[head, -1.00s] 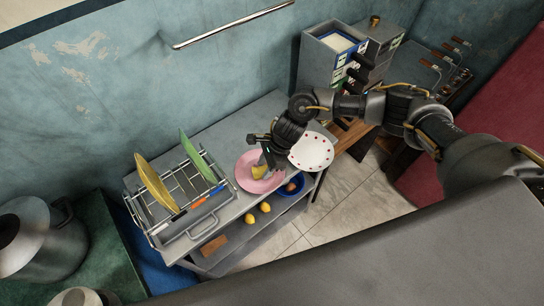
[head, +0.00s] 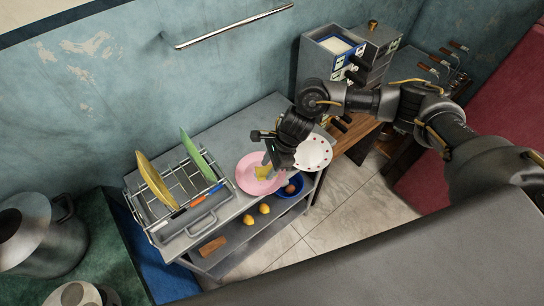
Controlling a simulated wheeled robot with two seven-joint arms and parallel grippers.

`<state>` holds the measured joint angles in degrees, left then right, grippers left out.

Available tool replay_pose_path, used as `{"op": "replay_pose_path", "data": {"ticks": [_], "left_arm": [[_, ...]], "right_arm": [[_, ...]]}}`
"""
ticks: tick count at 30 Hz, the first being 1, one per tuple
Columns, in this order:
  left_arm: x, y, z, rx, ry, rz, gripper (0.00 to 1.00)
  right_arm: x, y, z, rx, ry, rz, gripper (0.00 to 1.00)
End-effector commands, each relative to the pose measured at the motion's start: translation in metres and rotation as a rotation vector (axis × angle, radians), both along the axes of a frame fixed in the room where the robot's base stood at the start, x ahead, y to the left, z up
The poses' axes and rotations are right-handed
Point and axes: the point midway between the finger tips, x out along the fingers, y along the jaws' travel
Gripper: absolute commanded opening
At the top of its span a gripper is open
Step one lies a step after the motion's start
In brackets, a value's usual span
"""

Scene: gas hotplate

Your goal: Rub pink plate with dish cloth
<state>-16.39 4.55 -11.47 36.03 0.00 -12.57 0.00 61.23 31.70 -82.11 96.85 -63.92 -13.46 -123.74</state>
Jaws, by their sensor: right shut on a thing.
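The pink plate (head: 248,181) lies on the grey metal cart top, right of the dish rack. The yellow dish cloth (head: 263,173) is on the plate's upper face, under my right gripper (head: 268,162). My right gripper reaches down over the plate from the right and is shut on the cloth. Its fingers and wrist hide part of the cloth and the plate's far right edge. My left gripper is out of the picture.
A white plate with red dots (head: 314,153) lies right beside the pink plate, partly behind my wrist. A dish rack (head: 163,222) with a yellow plate (head: 155,181) and a green plate (head: 198,156) stands left. A blue bowl (head: 291,191) and yellow fruits (head: 250,219) are on the lower shelf.

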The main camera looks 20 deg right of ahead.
Motion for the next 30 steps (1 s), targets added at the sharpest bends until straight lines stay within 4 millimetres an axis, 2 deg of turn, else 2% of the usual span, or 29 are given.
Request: {"op": "replay_pose_path", "data": {"ticks": [1, 10, 30], "left_arm": [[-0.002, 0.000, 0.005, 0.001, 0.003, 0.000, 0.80], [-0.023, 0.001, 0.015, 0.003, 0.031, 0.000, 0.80], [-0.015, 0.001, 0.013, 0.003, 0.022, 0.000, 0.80]], "right_arm": [[0.000, -0.001, 0.007, 0.000, -0.001, 0.000, 0.21], [0.000, -0.002, 0.031, 0.000, -0.001, -0.003, 0.21], [0.001, -0.004, 0.036, -0.001, -0.005, 0.014, 0.21]]}}
